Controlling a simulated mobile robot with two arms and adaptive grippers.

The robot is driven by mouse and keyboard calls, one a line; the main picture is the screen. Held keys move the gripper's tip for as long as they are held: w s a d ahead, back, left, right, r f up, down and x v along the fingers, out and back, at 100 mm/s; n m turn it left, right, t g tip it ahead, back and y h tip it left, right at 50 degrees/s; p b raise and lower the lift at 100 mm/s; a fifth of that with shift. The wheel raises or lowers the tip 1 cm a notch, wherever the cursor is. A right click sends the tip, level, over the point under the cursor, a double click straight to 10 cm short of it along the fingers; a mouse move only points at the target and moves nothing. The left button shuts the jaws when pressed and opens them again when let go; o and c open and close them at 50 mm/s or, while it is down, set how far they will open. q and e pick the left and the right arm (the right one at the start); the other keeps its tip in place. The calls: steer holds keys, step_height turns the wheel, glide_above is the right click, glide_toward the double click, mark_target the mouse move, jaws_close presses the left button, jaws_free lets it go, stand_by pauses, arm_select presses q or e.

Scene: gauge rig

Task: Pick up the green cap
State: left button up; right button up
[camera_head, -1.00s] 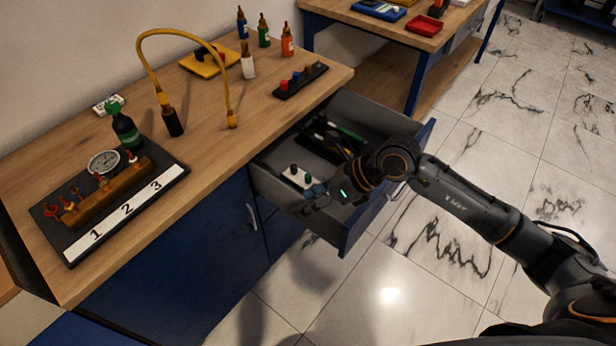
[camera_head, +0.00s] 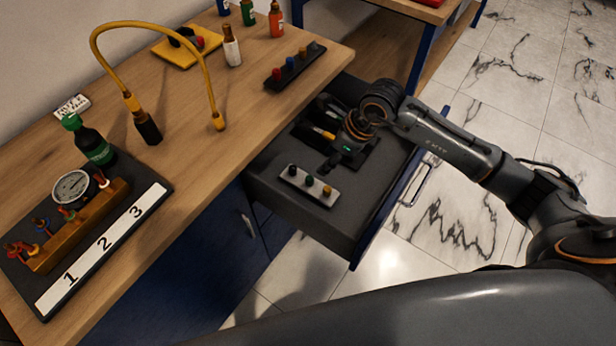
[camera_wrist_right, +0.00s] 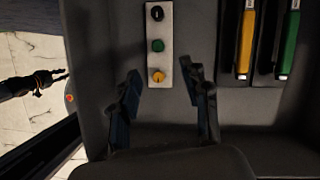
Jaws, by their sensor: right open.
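A small green cap (camera_head: 309,181) sits in the middle of a pale strip (camera_head: 318,198) in the open drawer, between a black cap (camera_head: 292,170) and a yellow cap (camera_head: 327,191). In the right wrist view the green cap (camera_wrist_right: 158,45) lies ahead of my right gripper (camera_wrist_right: 160,70), whose fingers are apart and empty, with the yellow cap nearer. In the head view my right gripper (camera_head: 332,162) is over the drawer beside the strip. A dark gripper-like part, seemingly my left gripper (camera_wrist_right: 58,77), shows at the left of the wrist view; its fingers are unclear.
The drawer (camera_head: 357,232) has a dark tray with yellow- and green-handled tools (camera_wrist_right: 288,45) beside the strip. On the bench stand a green-topped bottle (camera_head: 92,145), a gauge (camera_head: 73,186), a numbered board (camera_head: 105,245), a yellow hose (camera_head: 205,75) and a dark rack (camera_head: 297,66).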

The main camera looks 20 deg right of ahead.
steer(key=b, duration=0.2)
glide_above(309, 178)
steer(key=s+d, duration=0.2)
steer(key=d, duration=0.1)
steer(key=f, duration=0.4)
steer(key=shift+w+a+f, duration=0.15)
steer(key=shift+a+f, duration=0.05)
steer(key=shift+f, duration=0.1)
steer(key=shift+w+f, duration=0.15)
steer(key=shift+f, duration=0.05)
steer(key=shift+a+b+x, duration=0.2)
steer(key=shift+b+x, duration=0.6)
steer(key=shift+x, duration=0.15)
steer(key=b+x, duration=0.2)
steer(key=shift+a+f, duration=0.2)
steer(key=shift+f, duration=0.15)
steer(key=shift+w+a+f, duration=0.1)
steer(key=shift+w+f, duration=0.05)
steer(key=shift+f, duration=0.1)
steer(key=shift+r, duration=0.15)
arm_select(q)
step_height(309, 178, down, 7)
steer(key=s, duration=0.1)
steer(key=shift+s+r, duration=0.15)
steer(key=shift+s, duration=0.1)
arm_select(e)
steer(key=c, duration=0.9)
